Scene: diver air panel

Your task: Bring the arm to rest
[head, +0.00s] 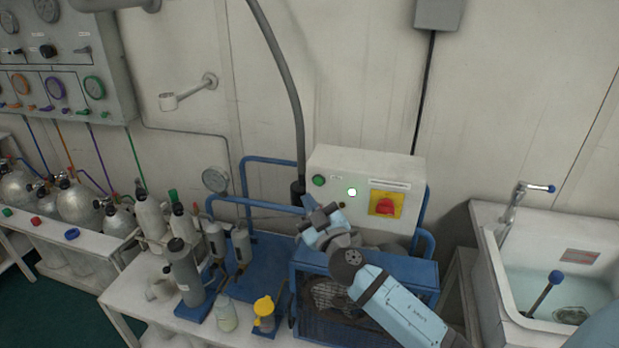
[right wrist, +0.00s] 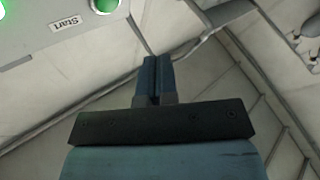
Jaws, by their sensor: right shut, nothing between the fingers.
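My right arm reaches in from the lower right in the head view. My right gripper (head: 308,203) is in front of the left part of the white control box (head: 350,162), below its green start button (head: 319,181). In the right wrist view the two blue fingers of the right gripper (right wrist: 157,75) are together with nothing between them. The green button (right wrist: 105,5) and its "Start" label show at the top of that view, apart from the fingers. My left gripper is not in view.
The box carries a lit lamp (head: 352,192) and a red knob (head: 385,207) on yellow. A blue-framed machine (head: 418,270) stands below my arm. Bottles and cylinders crowd the bench (head: 150,318) at left. A sink (head: 570,240) stands at right.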

